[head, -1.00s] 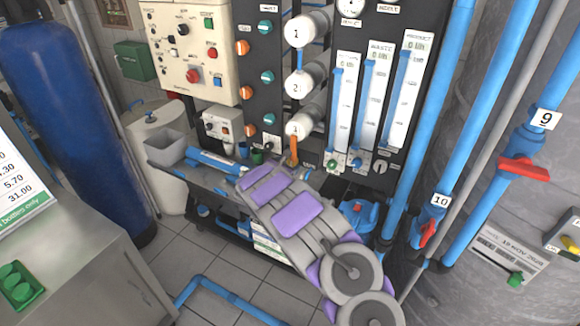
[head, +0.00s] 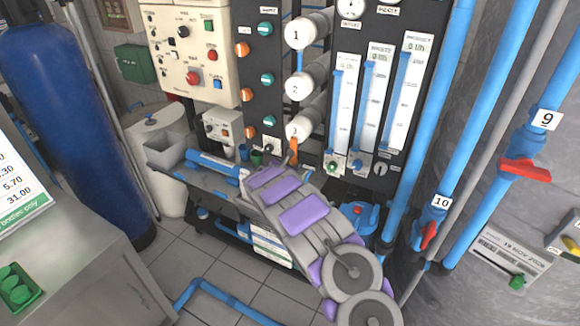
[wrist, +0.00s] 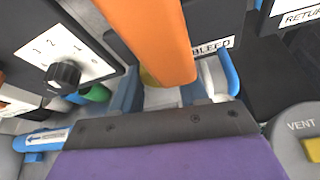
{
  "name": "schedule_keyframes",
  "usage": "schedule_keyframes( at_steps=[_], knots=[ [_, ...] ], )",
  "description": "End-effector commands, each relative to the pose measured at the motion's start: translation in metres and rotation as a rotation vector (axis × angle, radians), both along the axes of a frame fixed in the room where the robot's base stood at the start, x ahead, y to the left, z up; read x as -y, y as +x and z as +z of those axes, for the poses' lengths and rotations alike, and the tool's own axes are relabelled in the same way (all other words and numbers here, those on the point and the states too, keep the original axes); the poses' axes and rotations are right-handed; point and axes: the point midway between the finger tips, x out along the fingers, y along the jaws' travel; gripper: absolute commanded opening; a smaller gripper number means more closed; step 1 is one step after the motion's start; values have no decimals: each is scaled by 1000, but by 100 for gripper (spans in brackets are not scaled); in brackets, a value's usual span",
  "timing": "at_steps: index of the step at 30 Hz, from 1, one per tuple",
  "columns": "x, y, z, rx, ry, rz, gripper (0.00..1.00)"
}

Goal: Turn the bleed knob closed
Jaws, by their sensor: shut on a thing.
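The bleed knob is a long orange handle (wrist: 155,40) beside the BLEED label (wrist: 212,47) in the wrist view. In the head view the orange handle (head: 293,148) hangs below the white tube end marked 3. My gripper (wrist: 172,95) is shut on the handle's lower end, with blue finger parts on both sides of it. The contact itself is partly hidden by the dark front edge of my gripper. In the head view my purple and grey arm reaches up to the handle and hides the fingertips.
A black selector knob (wrist: 63,74) on a white numbered plate is left of my gripper in the wrist view. A grey VENT control (wrist: 300,128) with a yellow part is at the right. Flow meters (head: 375,105) and blue pipes (head: 430,130) stand right of the handle.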

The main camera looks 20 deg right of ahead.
Motion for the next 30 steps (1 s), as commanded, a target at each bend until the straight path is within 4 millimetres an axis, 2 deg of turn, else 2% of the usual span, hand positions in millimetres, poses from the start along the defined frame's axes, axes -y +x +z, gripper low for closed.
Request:
schedule_keyframes(
  at_steps=[1, 6, 17, 30],
  knots=[
    [0, 0, 0, 0, 0, 1, 30],
    [0, 0, 0, 0, 0, 1, 14],
    [2, -1, 0, 51, 38, -1, 13],
    [3, -2, -2, 266, 208, 0, 13]
  ],
)
